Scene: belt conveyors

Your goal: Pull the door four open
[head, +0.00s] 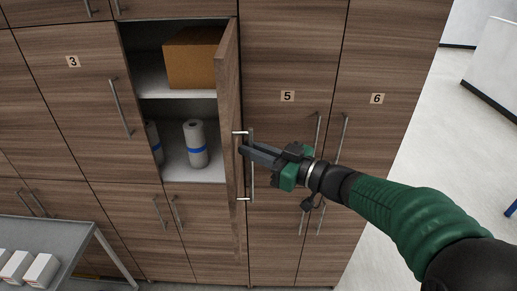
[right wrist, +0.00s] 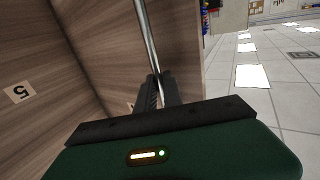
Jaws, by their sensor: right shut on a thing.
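A narrow wooden cabinet door (head: 229,120) between doors 3 and 5 stands swung well outward, seen nearly edge-on in the head view. Its number is not visible. Its metal bar handle (head: 251,180) is on the side facing right. My right gripper (head: 243,150) is shut on this handle at its upper part. In the right wrist view the handle bar (right wrist: 148,40) runs down between the closed fingers (right wrist: 158,92). Inside the cabinet, a cardboard box (head: 193,60) sits on the upper shelf (head: 178,93) and paper rolls (head: 195,145) stand below. My left gripper is not in view.
Closed door 3 (head: 73,95) is left of the opening; closed doors 5 (head: 287,60) and 6 (head: 375,60) are right. A grey table (head: 60,228) with white boxes (head: 38,272) stands at lower left. Open floor (head: 440,120) lies at the right.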

